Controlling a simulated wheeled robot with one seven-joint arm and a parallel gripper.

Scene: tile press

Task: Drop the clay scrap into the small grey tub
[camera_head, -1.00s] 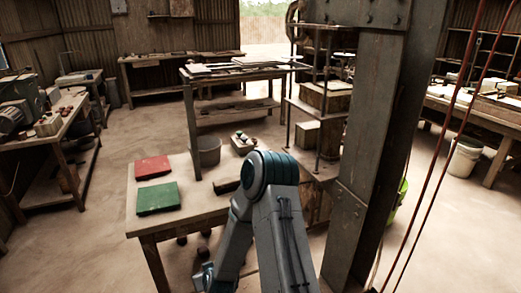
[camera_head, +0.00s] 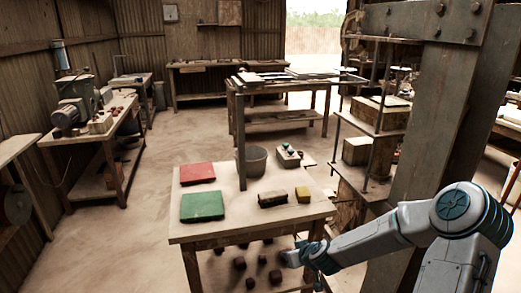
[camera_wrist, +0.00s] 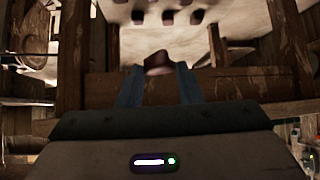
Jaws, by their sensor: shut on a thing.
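A brown clay scrap (camera_wrist: 158,60) shows at the fingertips of my gripper (camera_wrist: 159,73) in the wrist view, held between the two blue fingers. In the head view, my gripper (camera_head: 291,258) is low by the table's near right side; its fingers and the scrap cannot be made out there. Several dark lumps (camera_head: 240,263) lie on the floor under the table.
The wooden table (camera_head: 240,222) bears a red slab (camera_head: 197,173), a green slab (camera_head: 202,206), a dark block (camera_head: 272,199) and a yellowish block (camera_head: 303,194). A thick press post (camera_head: 432,120) stands at right.

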